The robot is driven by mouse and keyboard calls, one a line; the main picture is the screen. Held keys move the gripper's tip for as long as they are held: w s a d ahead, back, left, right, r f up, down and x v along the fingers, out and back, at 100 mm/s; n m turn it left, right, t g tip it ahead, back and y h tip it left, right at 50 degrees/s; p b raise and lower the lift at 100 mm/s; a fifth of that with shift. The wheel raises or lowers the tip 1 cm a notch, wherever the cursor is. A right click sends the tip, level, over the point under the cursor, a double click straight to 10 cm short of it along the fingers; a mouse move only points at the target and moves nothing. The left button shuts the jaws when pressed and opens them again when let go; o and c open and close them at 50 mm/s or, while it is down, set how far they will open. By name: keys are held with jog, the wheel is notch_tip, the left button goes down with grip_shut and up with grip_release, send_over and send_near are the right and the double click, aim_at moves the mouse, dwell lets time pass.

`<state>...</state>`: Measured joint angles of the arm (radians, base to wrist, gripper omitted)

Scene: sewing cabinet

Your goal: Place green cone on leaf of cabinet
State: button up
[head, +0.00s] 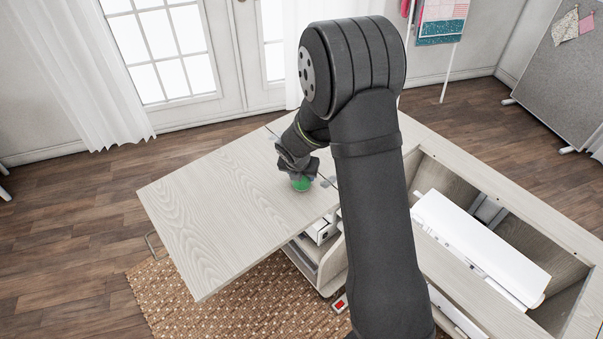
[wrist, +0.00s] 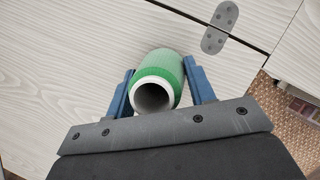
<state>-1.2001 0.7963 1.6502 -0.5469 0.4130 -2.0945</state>
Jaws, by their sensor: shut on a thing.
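The green cone (wrist: 158,80) is a spool of green thread with a white hollow end facing the wrist camera. My gripper (wrist: 158,88) is shut on it, with one blue finger on each side. In the head view the green cone (head: 301,184) shows just below my gripper (head: 298,172), over the pale wood-grain leaf (head: 205,215) of the cabinet. The leaf also fills much of the wrist view (wrist: 60,60). I cannot tell whether the cone touches the leaf, because its lower end is hidden.
A grey hinge (wrist: 220,27) spans the seam between leaf and cabinet top. The cabinet's open well (head: 490,255) holds a white machine at the right. Open shelves (head: 318,240) lie below the leaf. The left part of the leaf is clear. A woven rug (head: 165,295) covers the floor.

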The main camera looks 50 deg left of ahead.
jog(key=o, duration=1)
jog(key=shift+f, duration=0.15)
jog(key=v, duration=1.2)
jog(key=shift+r, duration=0.2)
jog(key=x, duration=1.1)
jog(key=shift+f, duration=0.35)
jog(key=shift+w+a, duration=0.15)
jog(key=shift+r, duration=1.4)
jog(key=shift+f, duration=0.1)
